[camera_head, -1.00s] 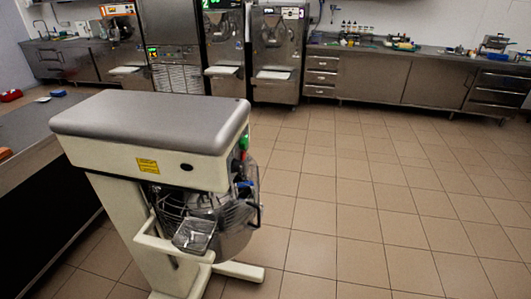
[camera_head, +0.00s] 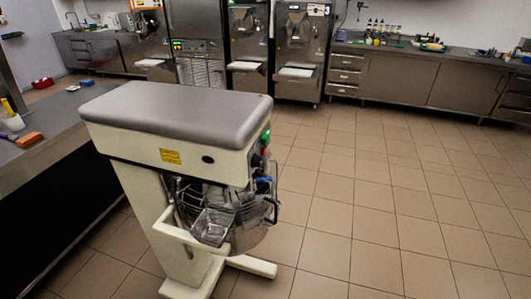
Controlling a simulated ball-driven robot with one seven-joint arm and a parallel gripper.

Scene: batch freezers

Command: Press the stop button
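A cream planetary mixer (camera_head: 176,107) with a grey top stands on the floor left of centre. On its right-hand front face are a green button (camera_head: 265,137) and a dark control (camera_head: 257,160) below it. I cannot make out a clear stop button; that face is seen at a steep angle. A wire guard and a steel bowl (camera_head: 250,236) sit under the mixer head. My gripper is not in view.
A dark-fronted counter (camera_head: 50,160) runs close along the mixer's left, with an orange block (camera_head: 29,140) on it. Steel batch freezers (camera_head: 301,55) and cabinets (camera_head: 395,75) line the back wall. The tiled floor (camera_head: 400,200) to the right is clear.

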